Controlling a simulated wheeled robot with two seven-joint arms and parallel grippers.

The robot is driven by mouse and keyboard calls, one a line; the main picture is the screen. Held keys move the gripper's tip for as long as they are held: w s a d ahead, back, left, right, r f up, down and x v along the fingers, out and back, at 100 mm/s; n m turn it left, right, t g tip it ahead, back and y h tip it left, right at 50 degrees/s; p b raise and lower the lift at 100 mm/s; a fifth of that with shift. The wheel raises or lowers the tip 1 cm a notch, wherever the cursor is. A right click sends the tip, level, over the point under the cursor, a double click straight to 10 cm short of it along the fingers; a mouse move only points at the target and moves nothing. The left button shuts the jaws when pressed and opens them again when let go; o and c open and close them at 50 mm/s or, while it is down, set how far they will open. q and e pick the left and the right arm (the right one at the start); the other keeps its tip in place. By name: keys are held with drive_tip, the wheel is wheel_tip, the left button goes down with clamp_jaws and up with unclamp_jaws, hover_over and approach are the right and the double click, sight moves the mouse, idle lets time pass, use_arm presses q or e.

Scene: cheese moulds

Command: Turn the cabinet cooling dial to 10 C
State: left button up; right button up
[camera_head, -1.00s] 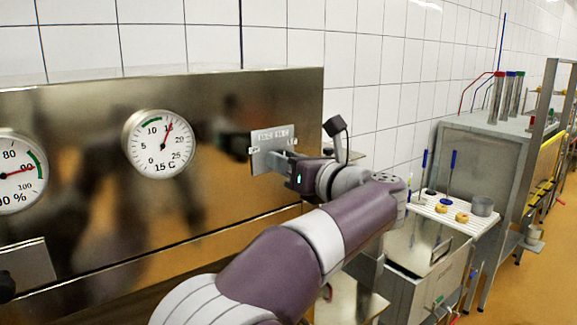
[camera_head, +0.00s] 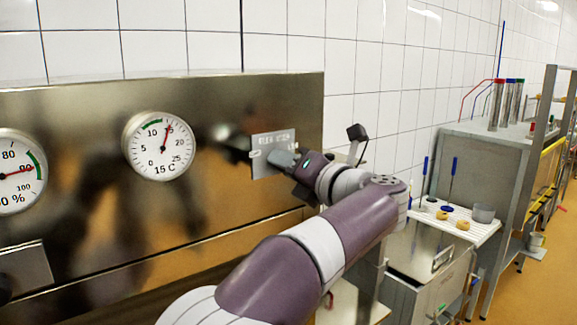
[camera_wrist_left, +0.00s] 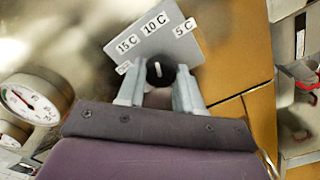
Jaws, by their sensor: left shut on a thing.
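The cooling dial is a black knob (camera_wrist_left: 160,70) with a white mark, on a grey label plate (camera_wrist_left: 187,48). In the left wrist view the plate's labels read 15 C, 10 C and 5 C, plus one partly hidden. The white mark points up, roughly toward the 10 C label (camera_wrist_left: 154,23). My left gripper (camera_wrist_left: 158,85) is shut on the knob, one finger on each side. In the head view my left gripper (camera_head: 285,160) covers the knob in front of the plate (camera_head: 262,142). My right gripper is not in view.
A round temperature gauge (camera_head: 160,146) on the steel cabinet front (camera_head: 90,235) reads 15 C. A humidity gauge (camera_head: 18,172) and another plate (camera_head: 24,268) are at the left.

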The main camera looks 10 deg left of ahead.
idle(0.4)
use_arm(q)
drive_tip(key=o, duration=1)
drive_tip(key=b+v, duration=0.4)
drive_tip(key=v, duration=0.8)
drive_tip(key=shift+s+d+b, duration=0.2)
drive_tip(key=shift+b, duration=0.2)
